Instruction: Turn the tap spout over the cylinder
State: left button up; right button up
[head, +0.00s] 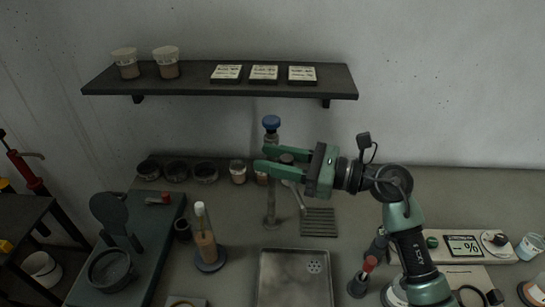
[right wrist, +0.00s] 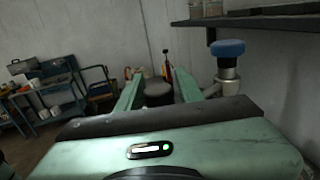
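The tap stands behind the metal sink; its blue knob (head: 271,122) tops a grey post (head: 270,208). A pale spout (head: 297,197) slants down to the right toward a ribbed drain plate. A clear cylinder with brownish contents (head: 206,245) stands upright on a blue base, left of the sink. My right gripper (head: 264,159) is open, fingers pointing left, at the tap below the blue knob. A dark round cap (right wrist: 158,92) shows between its fingers, with gaps at the sides; the blue knob (right wrist: 227,48) is right of them. My left gripper is not in view.
The sink basin (head: 265,285) is at the front, with the drain plate (head: 319,222) behind it. A shelf (head: 200,88) with jars and cards hangs above. Dark bowls (head: 176,171) line the wall. A scale (head: 465,246) and a red-topped bottle (head: 369,264) stand right.

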grip_shut()
dwell(1.2)
